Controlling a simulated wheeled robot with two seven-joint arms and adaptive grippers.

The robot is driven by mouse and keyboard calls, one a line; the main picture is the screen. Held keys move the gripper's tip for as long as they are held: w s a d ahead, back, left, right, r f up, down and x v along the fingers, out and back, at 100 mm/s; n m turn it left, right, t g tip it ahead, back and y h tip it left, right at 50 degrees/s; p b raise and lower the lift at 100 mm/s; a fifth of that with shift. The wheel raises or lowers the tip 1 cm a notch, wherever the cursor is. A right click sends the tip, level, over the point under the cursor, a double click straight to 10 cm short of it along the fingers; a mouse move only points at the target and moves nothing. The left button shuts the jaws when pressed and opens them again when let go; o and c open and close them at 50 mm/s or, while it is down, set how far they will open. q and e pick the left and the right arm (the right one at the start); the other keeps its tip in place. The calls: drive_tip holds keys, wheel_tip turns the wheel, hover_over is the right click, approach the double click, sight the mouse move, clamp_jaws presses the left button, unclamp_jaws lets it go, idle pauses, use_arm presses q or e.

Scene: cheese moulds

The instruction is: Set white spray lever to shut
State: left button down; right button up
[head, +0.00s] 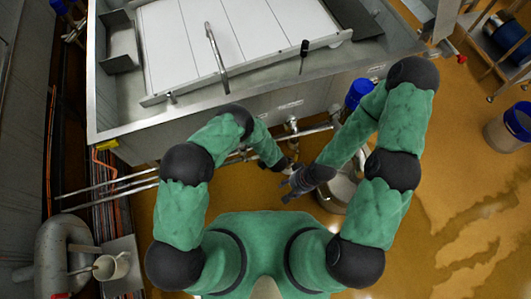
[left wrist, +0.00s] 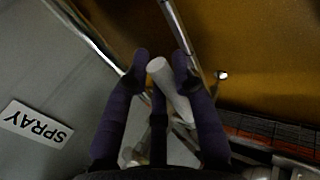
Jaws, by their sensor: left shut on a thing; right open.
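The white spray lever (left wrist: 172,90) shows in the left wrist view as a pale rod with a rounded end, lying slantwise between the two fingers. My left gripper (left wrist: 160,70) is shut on it; the lever's lower end runs back towards metal fittings, partly hidden by the fingers. A SPRAY label (left wrist: 36,124) is on the grey panel at the left. In the head view my left gripper (head: 286,165) is small and dark below the vat front, and the lever cannot be made out there. My right gripper (head: 293,184) is open, close beside the left one.
A steel vat (head: 180,136) with white boards (head: 180,45) fills the top. Metal pipes (head: 110,184) run low along its front. A round steel vessel (head: 338,192) stands by my right forearm. A blue-rimmed bucket (head: 507,130) stands right. The wet brown floor (head: 450,215) is open at lower right.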

use_arm(q)
drive_tip(key=c, duration=1)
unclamp_jaws()
drive_tip(key=shift+f, duration=0.1)
wheel_tip(320, 180, up, 10)
drive_tip(key=shift+w+r, duration=0.15)
drive_tip(key=s+a+r+p, duration=0.4)
drive_tip(key=s+r+p, duration=0.3)
drive_tip(key=s, duration=0.2)
drive_tip(key=shift+r, duration=0.4)
idle(0.7)
